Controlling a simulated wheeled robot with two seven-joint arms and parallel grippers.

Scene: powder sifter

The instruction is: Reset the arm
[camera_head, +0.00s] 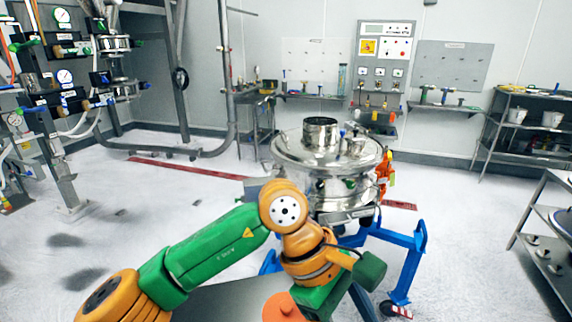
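One of my arms (215,245), green and orange, comes in from the lower left and bends near the middle of the view. Its far links run down toward the bottom edge, and no gripper fingers show. My other arm cannot be clearly made out, and its gripper is not in view. The steel powder sifter (335,158) stands upright beyond the arm, with a round lid and a short open-topped cylinder (320,132) on it. My arm hides part of the sifter's lower body and stand. Whether the arm touches the sifter cannot be told.
A blue wheeled frame (405,240) stands under and beside the sifter. Pipework with gauges and valves (62,75) fills the left. A dark shelf rack (525,125) and a steel table (550,215) stand at the right. The white floor (160,205) at left is mostly clear.

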